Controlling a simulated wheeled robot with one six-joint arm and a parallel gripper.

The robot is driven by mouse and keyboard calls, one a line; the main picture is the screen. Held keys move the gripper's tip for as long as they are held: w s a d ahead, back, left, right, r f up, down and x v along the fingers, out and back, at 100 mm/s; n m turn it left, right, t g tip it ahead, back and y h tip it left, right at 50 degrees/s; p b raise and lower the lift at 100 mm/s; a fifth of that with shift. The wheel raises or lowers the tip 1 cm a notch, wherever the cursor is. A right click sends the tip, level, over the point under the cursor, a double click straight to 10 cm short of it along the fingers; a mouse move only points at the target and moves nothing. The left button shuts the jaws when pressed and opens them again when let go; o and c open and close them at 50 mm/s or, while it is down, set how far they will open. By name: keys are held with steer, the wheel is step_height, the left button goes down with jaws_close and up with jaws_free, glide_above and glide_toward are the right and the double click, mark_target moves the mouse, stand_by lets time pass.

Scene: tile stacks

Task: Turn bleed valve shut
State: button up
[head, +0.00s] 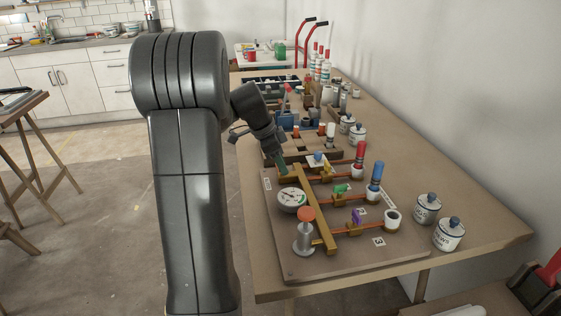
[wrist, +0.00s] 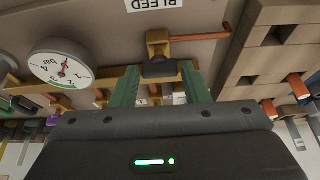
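The bleed valve (wrist: 158,45) is a brass body with a black handle (wrist: 160,69), in the upper middle of the wrist view. A copper pipe runs off to its right, and an upside-down BLEED label (wrist: 155,4) lies above it. My gripper (wrist: 161,80) has two green fingers, one on each side of the black handle, with narrow gaps between them and it. The fingers look open. In the head view my gripper (head: 282,163) points down at the far left end of the brass manifold; the valve there is largely hidden by it.
A white pressure gauge (head: 291,199) stands close by on the pipe board (head: 345,260), also in the wrist view (wrist: 62,66). Coloured valves and red and blue capped cylinders (head: 375,175) are to the right. Wooden blocks (wrist: 270,60) are beside the valve. Lidded jars (head: 449,234) stand farther right.

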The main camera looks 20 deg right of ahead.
steer(key=shift+o, duration=1.1)
steer(key=p+v, duration=0.1)
steer(key=v, duration=1.2)
steer(key=shift+a+r+p, duration=0.2)
steer(key=shift+r+p, duration=0.15)
steer(key=shift+w, duration=0.1)
steer(key=b+x, duration=0.1)
steer(key=x, duration=1.2)
steer(key=shift+d+f+b, duration=0.2)
steer(key=shift+f+b, duration=0.15)
steer(key=shift+r, duration=0.1)
